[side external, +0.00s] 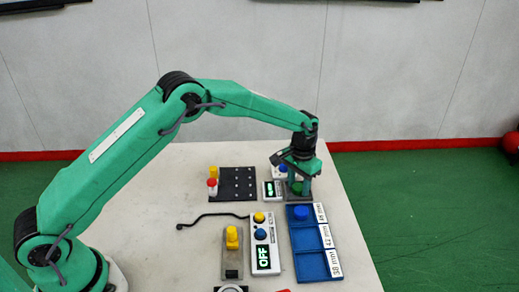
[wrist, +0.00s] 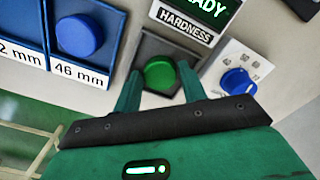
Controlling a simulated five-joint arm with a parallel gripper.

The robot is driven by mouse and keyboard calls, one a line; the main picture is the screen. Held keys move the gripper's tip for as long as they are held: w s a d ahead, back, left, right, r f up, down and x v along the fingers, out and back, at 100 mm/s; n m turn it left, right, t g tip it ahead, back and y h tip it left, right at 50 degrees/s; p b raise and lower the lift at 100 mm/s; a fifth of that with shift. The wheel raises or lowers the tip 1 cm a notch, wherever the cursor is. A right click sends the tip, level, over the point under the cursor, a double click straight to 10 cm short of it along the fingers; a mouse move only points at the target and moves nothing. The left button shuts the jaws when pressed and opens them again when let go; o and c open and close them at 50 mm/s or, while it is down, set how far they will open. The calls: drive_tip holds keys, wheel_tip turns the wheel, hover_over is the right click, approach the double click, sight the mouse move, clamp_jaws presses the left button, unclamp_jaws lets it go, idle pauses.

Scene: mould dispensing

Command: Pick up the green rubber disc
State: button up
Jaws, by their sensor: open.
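The green rubber disc (wrist: 160,75) sits in a dark square holder (wrist: 143,48) below a display labelled HARDNESS. It also shows, small and partly hidden, under my arm's end in the side view (side external: 297,187). My gripper (wrist: 158,72) is open and points down at the holder. In the wrist view one finger is to the left of the disc and the other to its right. In the side view my gripper (side external: 303,178) is low over the holder. I cannot tell whether the fingers touch the disc.
A blue tray (side external: 316,266) with size labels holds a blue disc (side external: 302,212) in its 46 mm compartment. A blue knob (wrist: 238,81) stands right of the holder. A white box (side external: 264,245) reads OFF. A black pegboard (side external: 238,184) and yellow pieces lie to the left.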

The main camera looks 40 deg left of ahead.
sight(299, 186)
drive_tip(key=c, duration=0.6)
drive_tip(key=shift+r, duration=0.1)
drive_tip(key=shift+r, duration=0.35)
wheel_tip(299, 186, up, 3)
drive_tip(key=shift+w+r, duration=0.1)
drive_tip(key=s+d+r, duration=0.7)
drive_tip(key=s+d, duration=0.1)
drive_tip(key=shift+d, duration=0.25)
drive_tip(key=shift+s, duration=0.1)
